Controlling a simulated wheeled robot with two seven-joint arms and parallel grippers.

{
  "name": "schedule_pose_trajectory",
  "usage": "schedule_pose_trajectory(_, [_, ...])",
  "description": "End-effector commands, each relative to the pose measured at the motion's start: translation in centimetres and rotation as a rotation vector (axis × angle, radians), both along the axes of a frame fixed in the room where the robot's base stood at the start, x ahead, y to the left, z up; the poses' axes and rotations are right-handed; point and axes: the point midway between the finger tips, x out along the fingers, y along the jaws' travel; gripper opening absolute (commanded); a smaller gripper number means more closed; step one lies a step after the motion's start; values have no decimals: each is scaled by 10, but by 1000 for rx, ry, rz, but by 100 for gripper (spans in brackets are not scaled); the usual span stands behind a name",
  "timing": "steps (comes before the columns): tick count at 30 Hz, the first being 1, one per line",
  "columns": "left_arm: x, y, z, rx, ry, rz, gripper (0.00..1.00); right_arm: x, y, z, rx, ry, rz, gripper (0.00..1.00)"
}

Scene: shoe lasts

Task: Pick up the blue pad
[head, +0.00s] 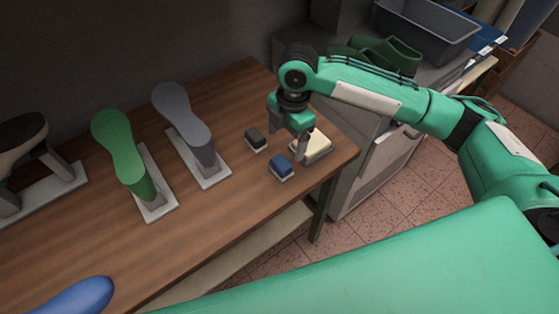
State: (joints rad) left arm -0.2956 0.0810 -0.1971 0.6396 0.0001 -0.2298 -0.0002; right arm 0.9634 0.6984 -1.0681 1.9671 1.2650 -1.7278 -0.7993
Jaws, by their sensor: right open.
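The blue pad (281,166) is a small block with a pale underside. It lies on the wooden table near its front right edge. My right gripper (289,148) points down just above and behind the blue pad, between it, a dark pad (256,138) and a cream block (316,148). Its fingers are apart and I see nothing held in them. One finger covers part of the cream block. I cannot tell the exact gap between the fingers and the blue pad. My left gripper is not in view.
On the wooden table (235,215) stand a grey last (183,112), a green last (122,150) and a dark shoe form (22,135). A blue form (75,297) shows at lower left. A cabinet (372,165) to the right carries green shoes (385,52) and a grey bin (425,35).

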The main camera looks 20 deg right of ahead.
Motion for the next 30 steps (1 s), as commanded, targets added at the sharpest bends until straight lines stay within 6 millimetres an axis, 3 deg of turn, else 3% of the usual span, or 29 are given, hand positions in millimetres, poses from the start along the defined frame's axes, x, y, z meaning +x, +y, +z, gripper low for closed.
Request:
schedule_pose_trajectory(3, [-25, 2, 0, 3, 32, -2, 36, -2, 3, -24, -1, 3, -2, 82])
schedule_pose_trajectory(6, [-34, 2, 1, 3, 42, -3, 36, -2, 5, -38, 1, 2, -2, 82])
schedule_pose_trajectory(10, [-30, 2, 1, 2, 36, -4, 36, -2, 6, -49, 0, 0, -1, 82])
schedule_pose_trajectory(14, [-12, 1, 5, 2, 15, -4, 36, -2, 7, -58, 0, 0, -2, 82])
schedule_pose_trajectory(18, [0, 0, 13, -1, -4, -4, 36, -3, 11, -79, -1, 2, -2, 82])
schedule_pose_trajectory(24, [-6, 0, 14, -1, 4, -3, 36, -4, 13, -100, 0, -1, 0, 82])
schedule_pose_trajectory(30, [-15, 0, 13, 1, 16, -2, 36, -4, 13, -102, 1, -2, 0, 82])
